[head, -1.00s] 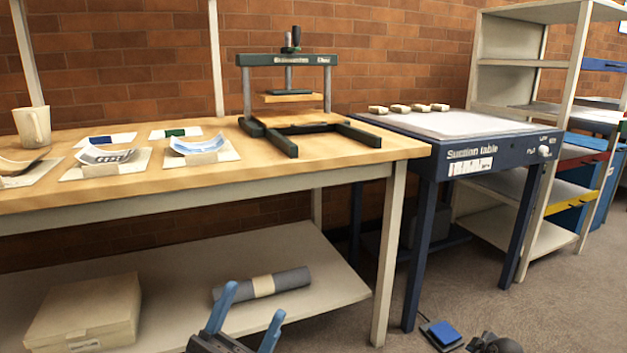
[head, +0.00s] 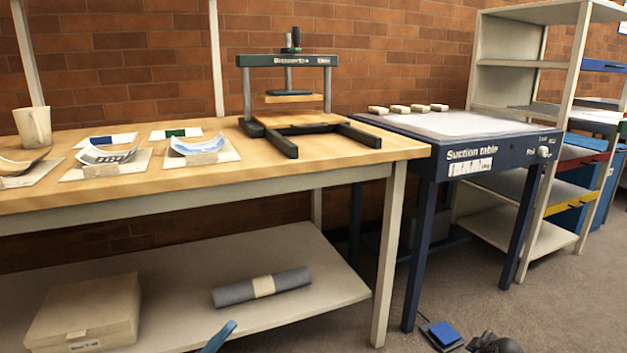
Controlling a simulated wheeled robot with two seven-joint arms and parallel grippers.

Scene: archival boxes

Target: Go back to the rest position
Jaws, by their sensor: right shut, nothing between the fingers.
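The wooden bench (head: 330,166) holds a press (head: 290,97), curled sheets on boards and a beige cup (head: 33,127). A box (head: 85,310) and a grey roll (head: 240,293) lie on its lower shelf (head: 250,250). The suction table (head: 480,160) and a blue floor pedal (head: 442,334) are to the right.

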